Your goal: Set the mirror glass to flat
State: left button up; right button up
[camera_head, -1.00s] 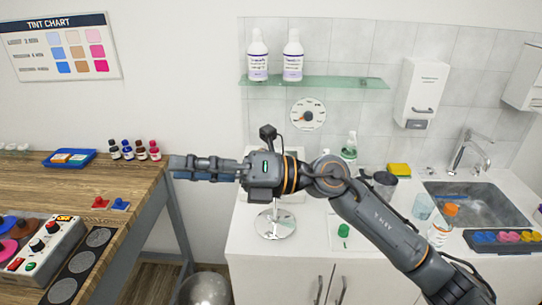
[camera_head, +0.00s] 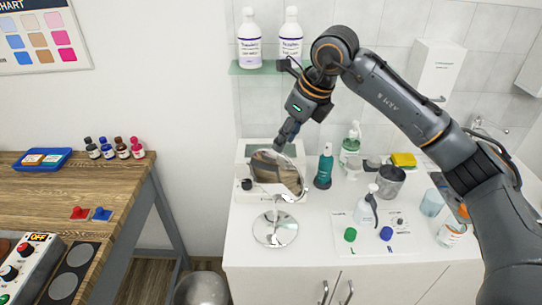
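The mirror glass (camera_head: 277,173) is an oval-looking disc, tilted, above its round silver base (camera_head: 275,229) on the white counter. My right gripper (camera_head: 281,144) comes down from the upper right, with its fingertips close to the glass's upper edge. I cannot tell whether they touch it. The fingers show as one narrow dark shape, so I cannot tell whether they are open or shut. My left gripper is not in view.
A white box with a black knob (camera_head: 246,184) stands behind the mirror. A teal bottle (camera_head: 324,168) stands close on its right, with a white spray bottle (camera_head: 366,208) and grey cup (camera_head: 390,182) further right. A glass shelf (camera_head: 262,68) holds two bottles above.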

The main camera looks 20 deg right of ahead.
aim_at(276, 175)
jog(key=p+x, duration=0.1)
jog(key=x, duration=0.3)
jog(key=shift+w+f, duration=0.1)
jog(key=shift+w, duration=0.1)
jog(key=p+x, duration=0.1)
jog(key=x, duration=0.5)
jog(key=shift+p, duration=0.4)
jog(key=shift+w, duration=0.1)
jog(key=shift+c, duration=0.4)
grip_shut()
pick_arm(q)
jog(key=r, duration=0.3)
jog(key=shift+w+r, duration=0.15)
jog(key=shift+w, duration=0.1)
